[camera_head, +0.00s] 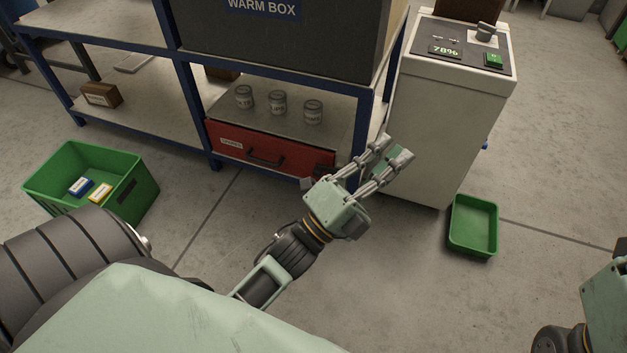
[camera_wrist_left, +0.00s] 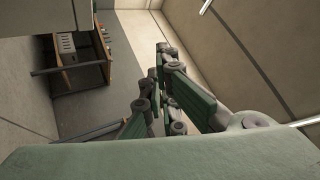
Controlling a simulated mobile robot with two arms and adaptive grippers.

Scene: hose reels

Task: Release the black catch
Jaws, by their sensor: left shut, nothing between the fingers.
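My left gripper (camera_head: 394,149) is shut and empty, raised in front of the red drawer's right end and the white cabinet. Its fingers also show in the left wrist view (camera_wrist_left: 158,65), with nothing held. The red drawer (camera_head: 231,141) sits under the lower shelf and has a black bar handle (camera_head: 265,160). A small dark part (camera_head: 324,171) shows at the drawer's right end, just beside my left gripper. I cannot tell whether it is the black catch. My right gripper's fingers are not in view; only part of my right arm shows at the right edge.
Several jars (camera_head: 277,103) stand on the shelf above the drawer, below the warm box (camera_head: 290,45). The white cabinet (camera_head: 447,130) stands to the right. A green crate (camera_head: 140,195) and an empty green tray (camera_head: 474,251) are on the floor. Floor between them is mostly clear.

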